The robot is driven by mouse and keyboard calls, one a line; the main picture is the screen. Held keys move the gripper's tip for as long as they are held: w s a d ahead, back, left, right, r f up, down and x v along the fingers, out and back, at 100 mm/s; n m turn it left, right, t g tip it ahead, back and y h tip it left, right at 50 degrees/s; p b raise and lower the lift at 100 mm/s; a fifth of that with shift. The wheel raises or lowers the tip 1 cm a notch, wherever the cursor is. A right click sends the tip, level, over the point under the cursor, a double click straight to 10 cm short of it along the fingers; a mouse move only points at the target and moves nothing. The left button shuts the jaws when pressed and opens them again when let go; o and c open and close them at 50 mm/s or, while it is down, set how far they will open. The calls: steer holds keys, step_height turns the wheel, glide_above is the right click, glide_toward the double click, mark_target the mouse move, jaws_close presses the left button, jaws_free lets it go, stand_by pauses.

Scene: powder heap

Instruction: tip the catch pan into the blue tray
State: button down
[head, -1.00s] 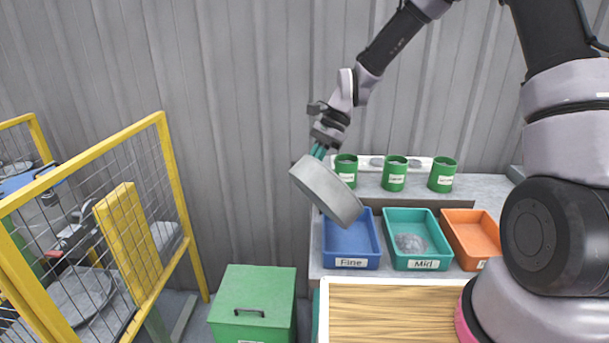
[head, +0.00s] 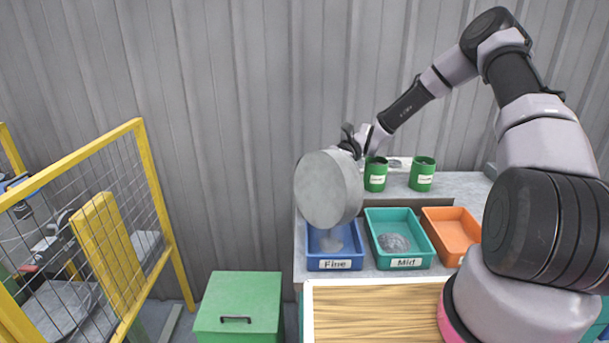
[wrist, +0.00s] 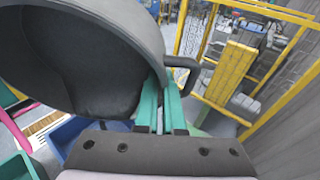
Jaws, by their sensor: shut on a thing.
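The catch pan (head: 322,188) is a round grey pan, steeply tipped with its flat underside toward the head camera. It hangs above the blue tray (head: 326,264), labelled Fine, and hides its back part. Pale grey powder (head: 345,238) shows in the blue tray under the pan. My gripper (head: 352,143) is above and behind the pan, partly hidden by it. In the wrist view its teal fingers (wrist: 160,106) are shut at the pan's rim by the handle. The inside of the pan (wrist: 95,70) has a dark area there; I cannot tell whether it is shadow or powder.
A teal tray (head: 425,246) labelled Mid, holding grey granules, and an orange tray (head: 452,228) stand to the right. Green cups (head: 422,175) stand behind. A green lidded box (head: 240,300) and a yellow mesh fence (head: 158,205) are on the left.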

steer(key=shift+w+d+g+y, duration=0.15)
steer(key=shift+d+g+y, duration=0.05)
steer(key=shift+g+y, duration=0.1)
stand_by(2.7)
